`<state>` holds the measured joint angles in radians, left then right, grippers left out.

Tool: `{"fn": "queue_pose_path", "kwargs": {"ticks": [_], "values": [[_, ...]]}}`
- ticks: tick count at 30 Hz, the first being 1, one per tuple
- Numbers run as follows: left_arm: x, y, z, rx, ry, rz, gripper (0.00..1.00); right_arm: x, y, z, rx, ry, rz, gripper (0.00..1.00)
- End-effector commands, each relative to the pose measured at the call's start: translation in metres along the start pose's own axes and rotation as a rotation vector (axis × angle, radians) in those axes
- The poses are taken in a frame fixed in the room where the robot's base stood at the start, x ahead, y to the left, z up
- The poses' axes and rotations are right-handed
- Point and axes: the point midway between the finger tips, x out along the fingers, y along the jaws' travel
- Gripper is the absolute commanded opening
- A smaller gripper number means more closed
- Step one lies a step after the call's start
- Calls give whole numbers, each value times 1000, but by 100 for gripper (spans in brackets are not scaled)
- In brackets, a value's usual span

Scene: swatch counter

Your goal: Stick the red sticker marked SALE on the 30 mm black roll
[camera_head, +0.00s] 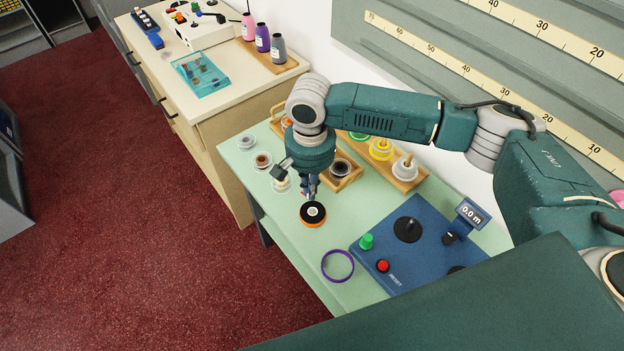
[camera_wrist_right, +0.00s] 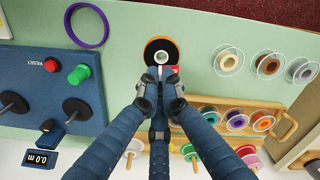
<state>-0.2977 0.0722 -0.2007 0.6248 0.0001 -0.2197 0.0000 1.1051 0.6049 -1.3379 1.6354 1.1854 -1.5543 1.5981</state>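A black roll (camera_head: 313,212) with a pale core lies flat on the green counter, with an orange edge showing at one side. It also shows in the right wrist view (camera_wrist_right: 161,47). Its width marking cannot be read. My right gripper (camera_head: 311,192) points down at the roll's far edge; in the right wrist view its fingertips (camera_wrist_right: 161,77) are close together. A small red and white piece, seemingly the sticker (camera_wrist_right: 175,70), shows at the tips, overlapping the roll's edge in the view. Its lettering is unreadable, and touching the roll cannot be told. My left gripper is out of view.
A purple ring (camera_head: 337,266) lies in front, beside a blue winding device (camera_head: 410,235) with knobs and a display. Wooden racks (camera_head: 402,178) of spools stand behind. Small spools (camera_head: 262,160) lie at the left. Bare green counter (camera_head: 285,222) surrounds the roll's left side.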

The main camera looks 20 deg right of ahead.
Motion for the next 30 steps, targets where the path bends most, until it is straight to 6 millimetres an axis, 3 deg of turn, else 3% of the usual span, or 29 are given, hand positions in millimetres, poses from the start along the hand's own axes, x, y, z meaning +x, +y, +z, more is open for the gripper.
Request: {"fn": "queue_pose_path", "kwargs": {"ticks": [1, 8, 14, 24, 30], "values": [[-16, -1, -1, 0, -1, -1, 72, 5, 1, 5, 43, -9, 4, 0], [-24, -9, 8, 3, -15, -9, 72, 35, 2, 7, 143, 0, 1, 0], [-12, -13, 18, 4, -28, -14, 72, 46, 2, 7, 145, 2, 0, 0], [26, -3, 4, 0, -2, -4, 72, 76, 2, 7, 141, 3, 0, 0], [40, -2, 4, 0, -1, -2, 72, 87, 2, 7, 141, 2, 0, 0]]}}
